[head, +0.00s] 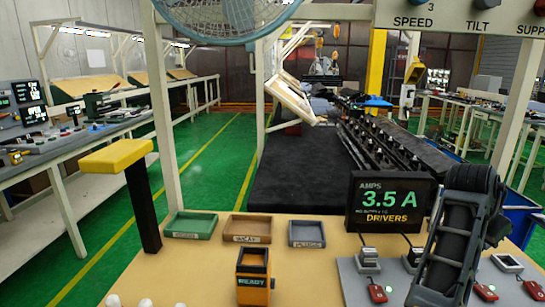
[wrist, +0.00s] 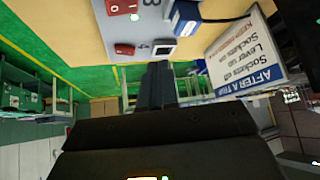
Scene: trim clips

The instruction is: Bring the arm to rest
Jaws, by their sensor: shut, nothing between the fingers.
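My gripper (wrist: 157,88) shows in the wrist view as two dark fingers pressed together, with nothing between them. It is apart from the bench things there. A grey plate (wrist: 150,28) with red switches (wrist: 124,49) lies beyond the fingertips. My gripper cannot be made out in the head view. No trim clip can be made out in either view.
The tan bench (head: 200,262) holds green (head: 190,236), brown (head: 247,240) and grey (head: 307,245) trays, an orange device (head: 253,290) and an amps display (head: 390,205). A yellow-topped post (head: 115,155) rises at left. A sign (wrist: 243,55) stands near my gripper.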

